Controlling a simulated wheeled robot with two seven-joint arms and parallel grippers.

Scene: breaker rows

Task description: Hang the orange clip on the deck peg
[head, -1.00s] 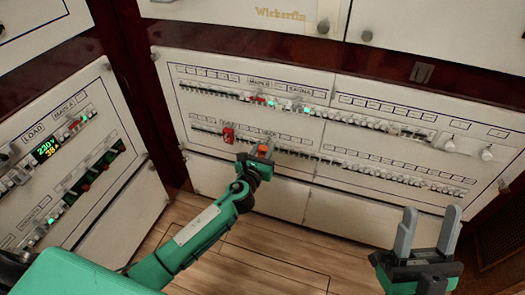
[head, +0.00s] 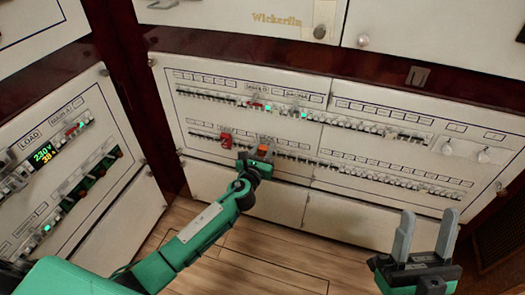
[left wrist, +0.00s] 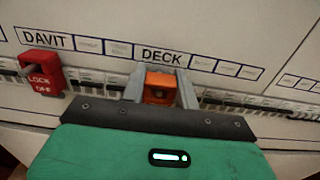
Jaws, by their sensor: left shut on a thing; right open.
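The orange clip (left wrist: 158,88) sits between the fingers of my left gripper (left wrist: 162,86) in the left wrist view, just below the DECK label (left wrist: 162,56). In the head view my left gripper (head: 261,154) is shut on the orange clip (head: 262,148) at the lower breaker row. The deck peg cannot be made out; the clip and fingers cover that spot. I cannot tell whether the clip touches the panel. My right gripper (head: 427,237) is open and empty, at the lower right, well away from the panel.
A red lock-off clip (left wrist: 42,72) hangs under the DAVIT label, left of my left gripper; it also shows in the head view (head: 225,140). Breaker rows cover the wide panel (head: 345,178). A side panel (head: 90,190) with a lit display stands at the left.

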